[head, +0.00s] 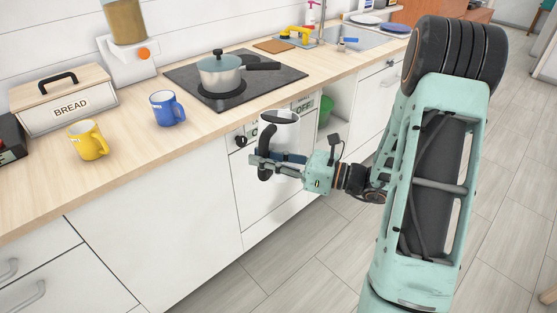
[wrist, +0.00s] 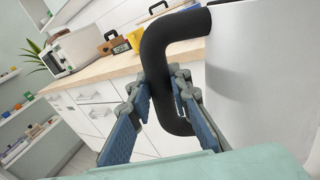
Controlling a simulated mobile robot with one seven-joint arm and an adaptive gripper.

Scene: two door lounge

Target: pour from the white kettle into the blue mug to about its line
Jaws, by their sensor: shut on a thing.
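The white kettle (head: 283,133) is held in the air in front of the counter, below and right of the blue mug. My gripper (head: 272,166) is shut on its black handle (head: 266,150); in the wrist view the fingers close around the handle (wrist: 156,62), and the white kettle body (wrist: 262,75) fills the right side. The kettle looks roughly upright in the head view. The blue mug (head: 166,108) stands upright on the counter, its handle to the right. Its line and the inside of the kettle cannot be made out.
A yellow mug (head: 88,140) stands left of the blue mug, before a bread box (head: 62,98). A pot (head: 222,72) sits on the black hob (head: 250,90) to the right. The counter front (head: 150,145) near the blue mug is clear.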

